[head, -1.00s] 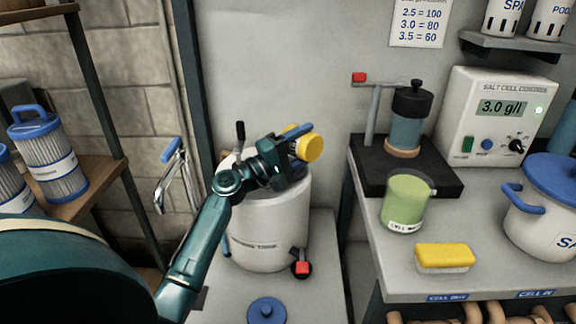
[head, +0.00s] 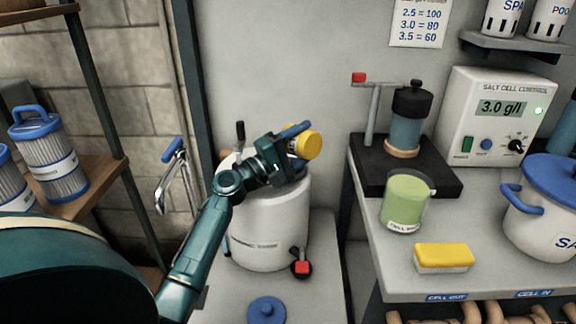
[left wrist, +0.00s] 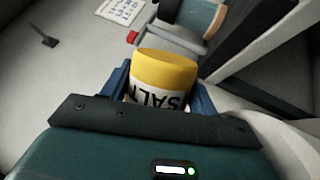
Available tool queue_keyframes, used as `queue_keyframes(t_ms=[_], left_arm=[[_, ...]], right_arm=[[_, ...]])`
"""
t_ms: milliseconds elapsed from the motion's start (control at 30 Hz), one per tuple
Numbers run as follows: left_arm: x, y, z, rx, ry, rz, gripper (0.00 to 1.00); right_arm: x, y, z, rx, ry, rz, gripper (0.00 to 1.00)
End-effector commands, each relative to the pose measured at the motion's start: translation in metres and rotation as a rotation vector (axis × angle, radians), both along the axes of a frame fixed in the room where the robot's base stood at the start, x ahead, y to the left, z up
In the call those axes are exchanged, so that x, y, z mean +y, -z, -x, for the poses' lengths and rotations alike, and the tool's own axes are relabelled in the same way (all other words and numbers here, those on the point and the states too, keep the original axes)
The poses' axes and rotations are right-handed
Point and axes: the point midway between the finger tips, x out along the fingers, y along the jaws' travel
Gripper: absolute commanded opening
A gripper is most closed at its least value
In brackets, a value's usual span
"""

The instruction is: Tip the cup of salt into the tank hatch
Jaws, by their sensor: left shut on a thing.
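My left gripper (head: 291,149) is shut on the salt cup (head: 306,145), above the right part of the white tank (head: 268,228). The cup is tilted well over, with a round yellow end turned to the right in the head view. In the left wrist view the cup (left wrist: 163,75) sits between the blue fingers, yellow at one end, with "SALT" on its white side reading upside down. No falling salt shows. My gripper and wrist cover much of the tank's top, so I cannot make out the hatch opening. My right gripper is not in view.
A blue knobbed lid (head: 266,311) lies on the bench in front of the tank. A red-ended valve (head: 301,267) sticks out low on the tank. To the right, a counter holds a green cup (head: 406,203), a yellow sponge (head: 443,258) and a blue-lidded pot (head: 541,222).

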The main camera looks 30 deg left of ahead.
Motion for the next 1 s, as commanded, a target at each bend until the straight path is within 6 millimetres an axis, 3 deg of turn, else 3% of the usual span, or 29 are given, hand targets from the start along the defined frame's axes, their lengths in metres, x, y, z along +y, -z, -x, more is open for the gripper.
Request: queue_keyframes(t_ms=[1000], left_arm=[[0.0034, -0.0032, -0.0008, 0.014, 0.0, 0.075, 0.35]], right_arm=[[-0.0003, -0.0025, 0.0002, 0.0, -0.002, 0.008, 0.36]])
